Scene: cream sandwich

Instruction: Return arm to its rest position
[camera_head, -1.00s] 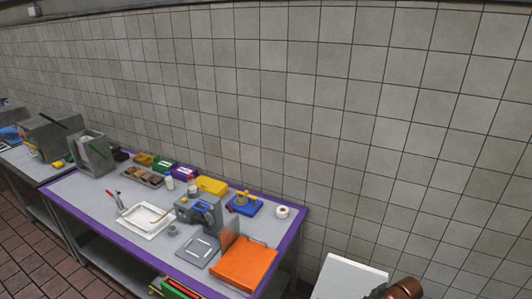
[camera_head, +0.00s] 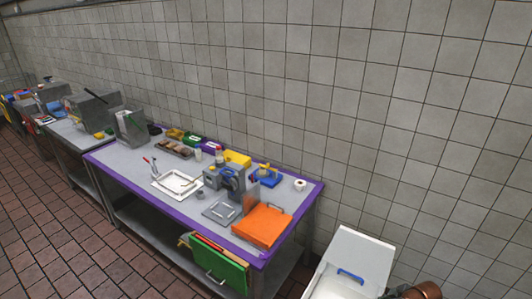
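Neither of my grippers shows in the head view, so I cannot see whether they are open or shut. A copper-brown rounded part (camera_head: 426,291) at the bottom right edge may be part of my arm, but I cannot be sure. The purple-edged table (camera_head: 105,163) stands left of centre, away from it. On the table are a white tray (camera_head: 163,187), a grey machine (camera_head: 212,178) and an orange board (camera_head: 262,227).
A white open bin (camera_head: 352,248) with a blue item (camera_head: 350,275) stands at the bottom right. Yellow (camera_head: 237,158) and blue (camera_head: 269,181) items line the table's back. Brown tiled floor (camera_head: 60,240) is clear at left.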

